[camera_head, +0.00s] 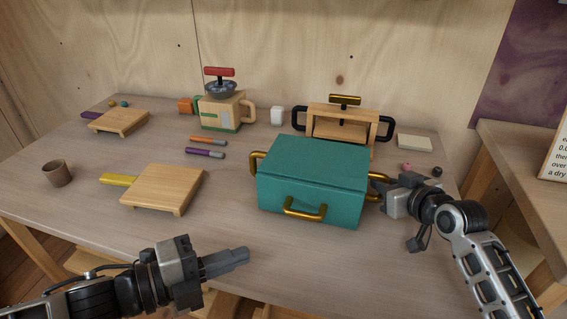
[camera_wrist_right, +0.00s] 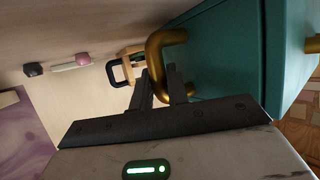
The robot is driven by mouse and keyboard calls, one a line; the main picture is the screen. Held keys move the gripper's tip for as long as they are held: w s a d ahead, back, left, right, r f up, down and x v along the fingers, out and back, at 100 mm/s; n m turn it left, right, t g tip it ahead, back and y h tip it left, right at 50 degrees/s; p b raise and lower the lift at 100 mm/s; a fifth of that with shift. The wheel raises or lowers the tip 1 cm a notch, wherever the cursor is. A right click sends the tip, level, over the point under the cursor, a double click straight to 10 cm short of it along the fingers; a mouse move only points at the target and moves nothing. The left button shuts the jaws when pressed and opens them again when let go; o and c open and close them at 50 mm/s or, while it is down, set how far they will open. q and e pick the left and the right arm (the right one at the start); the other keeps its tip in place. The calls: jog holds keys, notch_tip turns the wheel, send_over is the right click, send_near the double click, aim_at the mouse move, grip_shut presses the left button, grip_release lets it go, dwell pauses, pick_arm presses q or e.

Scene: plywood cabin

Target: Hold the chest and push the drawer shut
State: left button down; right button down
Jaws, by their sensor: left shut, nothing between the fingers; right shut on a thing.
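A teal chest (camera_head: 313,178) stands on the table right of the middle, with brass handles on its left and right sides. A brass drawer handle (camera_head: 304,210) is on its front; how far the drawer stands out cannot be told. My right gripper (camera_head: 384,188) is shut on the chest's right side handle, which shows in the right wrist view as a brass bar (camera_wrist_right: 168,40) at the fingers (camera_wrist_right: 160,75). My left gripper (camera_head: 246,255) is shut and empty, in front of the chest and to its left, apart from it.
A wooden board with a yellow handle (camera_head: 165,188) lies left of the chest. A brown cup (camera_head: 57,173), a wooden grinder (camera_head: 222,109), two markers (camera_head: 204,152) and a wooden frame box (camera_head: 343,124) stand or lie around. Bare tabletop lies before the chest.

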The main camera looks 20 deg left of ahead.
jog(key=c, duration=1.3)
grip_release()
jog(key=shift+s+d, duration=0.1)
